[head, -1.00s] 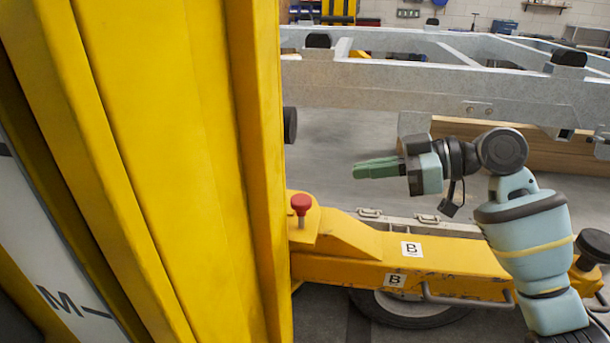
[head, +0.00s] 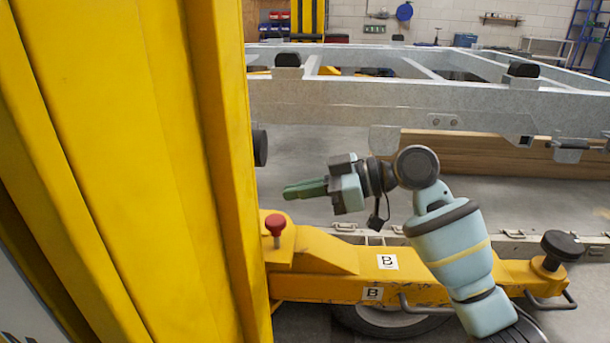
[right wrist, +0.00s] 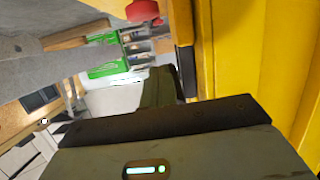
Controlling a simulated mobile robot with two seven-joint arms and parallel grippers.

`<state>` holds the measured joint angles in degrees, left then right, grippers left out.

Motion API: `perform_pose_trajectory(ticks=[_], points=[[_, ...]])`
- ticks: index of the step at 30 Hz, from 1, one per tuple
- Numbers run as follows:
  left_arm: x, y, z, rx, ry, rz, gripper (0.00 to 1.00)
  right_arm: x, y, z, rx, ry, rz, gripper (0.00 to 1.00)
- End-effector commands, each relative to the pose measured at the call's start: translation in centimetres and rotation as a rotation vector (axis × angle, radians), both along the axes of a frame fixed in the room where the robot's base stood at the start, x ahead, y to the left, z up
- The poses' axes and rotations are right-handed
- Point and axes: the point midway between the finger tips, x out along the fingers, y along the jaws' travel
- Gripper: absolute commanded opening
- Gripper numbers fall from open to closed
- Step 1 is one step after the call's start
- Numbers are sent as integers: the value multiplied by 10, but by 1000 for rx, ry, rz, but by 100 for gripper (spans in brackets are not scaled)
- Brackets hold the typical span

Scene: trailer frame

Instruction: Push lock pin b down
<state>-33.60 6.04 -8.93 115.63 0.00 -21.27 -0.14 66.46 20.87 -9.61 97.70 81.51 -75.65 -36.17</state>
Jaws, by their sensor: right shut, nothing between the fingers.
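Lock pin b (head: 275,224) has a red knob on a short stem. It stands upright on the yellow arm (head: 340,265) marked with B labels, close to the tall yellow column. Some stem shows under the knob. My right gripper (head: 287,191) is shut and empty, its green fingers pointing left. In the head view the fingertips appear just above and slightly right of the knob, with a gap. In the right wrist view the red knob (right wrist: 143,10) is at the top edge, beyond the fingers (right wrist: 160,87). My left gripper is not in view.
The yellow column (head: 130,170) fills the left side. A grey trailer frame (head: 400,100) spans behind my right arm, with wooden beams (head: 500,152) beneath. A black knob (head: 562,245) stands at the yellow arm's right end. A wheel (head: 385,322) shows below.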

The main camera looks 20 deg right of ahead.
Motion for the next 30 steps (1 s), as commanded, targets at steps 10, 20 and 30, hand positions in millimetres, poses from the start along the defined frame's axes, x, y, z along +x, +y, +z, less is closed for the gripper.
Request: perform_pose_trajectory(ticks=[10,20,30], points=[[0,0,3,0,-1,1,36,11,24,-35,1,2,-2,0],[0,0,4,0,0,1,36,11,23,-48,-1,1,-2,0],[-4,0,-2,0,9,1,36,11,23,-58,-1,3,-1,0]])
